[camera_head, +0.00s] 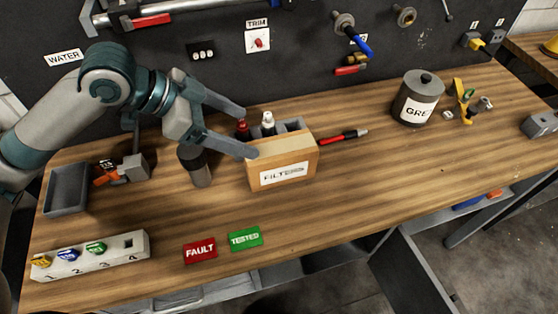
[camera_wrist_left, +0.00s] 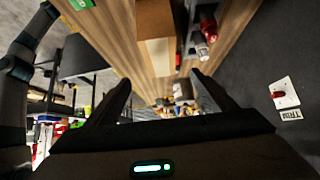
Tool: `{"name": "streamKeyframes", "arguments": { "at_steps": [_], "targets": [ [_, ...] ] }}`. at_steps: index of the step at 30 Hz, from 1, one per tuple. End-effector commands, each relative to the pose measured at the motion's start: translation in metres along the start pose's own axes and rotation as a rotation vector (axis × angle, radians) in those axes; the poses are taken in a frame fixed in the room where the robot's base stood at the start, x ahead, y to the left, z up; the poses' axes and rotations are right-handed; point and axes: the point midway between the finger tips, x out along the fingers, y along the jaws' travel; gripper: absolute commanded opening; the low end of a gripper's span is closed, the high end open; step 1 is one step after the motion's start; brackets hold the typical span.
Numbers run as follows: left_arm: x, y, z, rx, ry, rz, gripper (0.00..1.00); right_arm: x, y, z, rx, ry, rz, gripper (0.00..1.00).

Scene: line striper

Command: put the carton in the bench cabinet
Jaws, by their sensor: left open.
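The carton is a tan box labelled FILTERS (camera_head: 283,166), standing on the wooden bench in the middle of the head view. It also shows at the top of the left wrist view (camera_wrist_left: 156,22). My left gripper (camera_head: 249,132) is open, its fingers at the carton's upper left. Whether a finger touches it I cannot tell. The jaws look empty in the left wrist view (camera_wrist_left: 162,80). Under the bench's front edge is a dark open space with a grey panel (camera_head: 412,272) that looks like a swung-out cabinet door; the cabinet's inside is mostly hidden. My right gripper is not in view.
A grey caddy with red-capped and white-capped bottles (camera_head: 268,122) stands right behind the carton. A dark jar (camera_head: 196,166) stands left of it, a red screwdriver (camera_head: 342,136) right. FAULT (camera_head: 200,249) and TESTED (camera_head: 245,238) tags lie in front. The bench's front right is clear.

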Motion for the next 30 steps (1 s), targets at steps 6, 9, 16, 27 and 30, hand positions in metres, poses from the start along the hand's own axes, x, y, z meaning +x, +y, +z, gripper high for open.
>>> {"name": "streamKeyframes", "arguments": {
  "at_steps": [6, 9, 16, 27, 30],
  "targets": [
    [0.018, 0.001, -0.001, -0.001, 0.001, 0.004, 0.77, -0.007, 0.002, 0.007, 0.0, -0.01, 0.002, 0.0],
    [0.034, 0.001, -0.002, -0.001, 0.0, 0.005, 0.77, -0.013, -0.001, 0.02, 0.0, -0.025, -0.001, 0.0],
    [0.075, 0.002, -0.001, -0.002, -0.001, 0.005, 0.77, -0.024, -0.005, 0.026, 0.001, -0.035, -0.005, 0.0],
    [0.12, 0.0, 0.001, 0.0, 0.0, 0.001, 0.77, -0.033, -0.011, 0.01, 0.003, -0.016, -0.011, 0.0],
    [0.121, 0.0, 0.001, 0.0, -0.001, 0.0, 0.77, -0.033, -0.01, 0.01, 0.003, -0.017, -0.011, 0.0]
  ]
}}
